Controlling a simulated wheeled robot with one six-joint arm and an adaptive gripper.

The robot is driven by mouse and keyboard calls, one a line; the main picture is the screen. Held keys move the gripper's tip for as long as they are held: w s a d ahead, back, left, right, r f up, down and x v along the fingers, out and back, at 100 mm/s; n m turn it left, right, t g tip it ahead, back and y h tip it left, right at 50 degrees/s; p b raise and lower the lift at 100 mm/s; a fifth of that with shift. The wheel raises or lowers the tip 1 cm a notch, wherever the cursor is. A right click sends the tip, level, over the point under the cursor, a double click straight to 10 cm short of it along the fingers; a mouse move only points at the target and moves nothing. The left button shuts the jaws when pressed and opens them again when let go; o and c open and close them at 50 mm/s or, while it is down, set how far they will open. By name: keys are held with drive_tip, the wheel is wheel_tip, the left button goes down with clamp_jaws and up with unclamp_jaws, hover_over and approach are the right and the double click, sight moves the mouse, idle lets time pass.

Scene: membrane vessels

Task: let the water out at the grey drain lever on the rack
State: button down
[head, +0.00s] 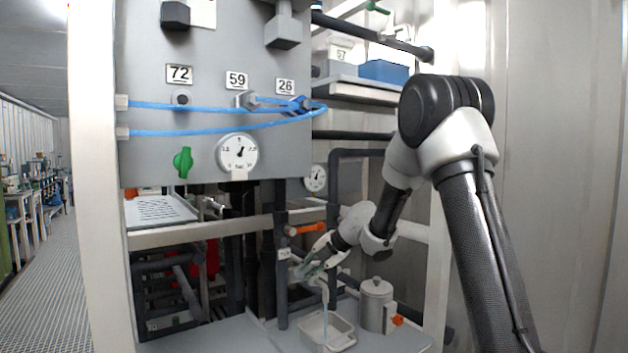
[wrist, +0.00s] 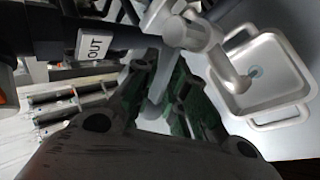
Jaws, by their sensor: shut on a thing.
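My gripper (head: 316,264) is low at the rack, at the drain tap. In the wrist view my gripper (wrist: 167,92) has its green-lined fingers on both sides of the grey drain lever (wrist: 158,88) and is shut on it. The lever hangs from a pale tap body next to a dark pipe with an "OUT" label (wrist: 96,43). A curved grey spout (wrist: 228,68) points into a metal tray with handles (wrist: 290,62). A thin bluish stream (head: 325,303) falls from the spout into the tray (head: 348,328). In the head view my fingers mostly hide the lever.
A lidded metal jug (head: 376,303) stands right of the tray. An orange lever (head: 308,228) is just above my gripper. Dark pipes crowd the left. Above is a grey panel (head: 215,60) with a gauge (head: 237,153), a green valve (head: 183,161) and blue hoses (head: 205,106).

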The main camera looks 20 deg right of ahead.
drive_tip(key=shift+s+f+n+g+y, duration=0.15)
drive_tip(key=shift+s+n+g+y, duration=0.3)
drive_tip(key=shift+n, duration=0.45)
drive_tip(key=d+n+g, duration=0.1)
drive_tip(key=n+g, duration=0.1)
drive_tip(key=d+n+g+y, duration=0.1)
drive_tip(key=n+g, duration=0.1)
drive_tip(key=n, duration=0.1)
drive_tip(key=d+n+g, duration=0.1)
drive_tip(key=n+g, duration=0.1)
drive_tip(key=shift+s+n+y, duration=0.25)
drive_tip(key=shift+s+n, duration=0.1)
drive_tip(key=shift+n, duration=0.05)
drive_tip(key=shift+f, duration=0.1)
idle(0.3)
